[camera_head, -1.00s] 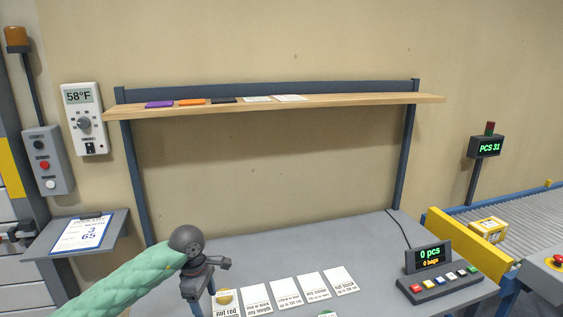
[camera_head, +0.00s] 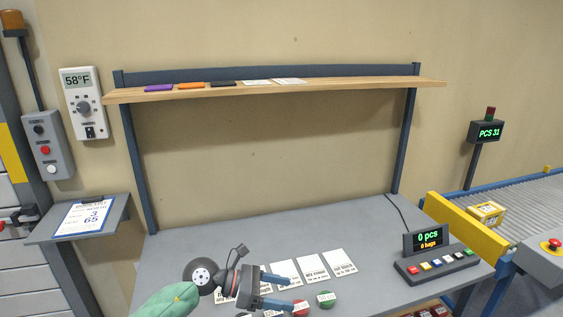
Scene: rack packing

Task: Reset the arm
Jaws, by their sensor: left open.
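My left gripper (camera_head: 289,294) is low in the middle of the head view, over the grey table (camera_head: 200,237). Its two blue fingers point right and stand apart, with nothing seen between them. The green-sleeved forearm (camera_head: 168,302) comes in from the bottom left. The gripper covers part of a row of white printed cards (camera_head: 312,269). A red round piece (camera_head: 300,308) shows just beyond the lower finger, and a green round piece (camera_head: 326,298) is a little further right. My right gripper is not in view.
A wooden shelf (camera_head: 350,86) above holds flat purple, orange, dark and white items. A button panel with a display (camera_head: 428,240) stands at the table's right, beside a yellow-edged conveyor (camera_head: 465,227). A clipboard ledge (camera_head: 118,214) is at left. The table's back is clear.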

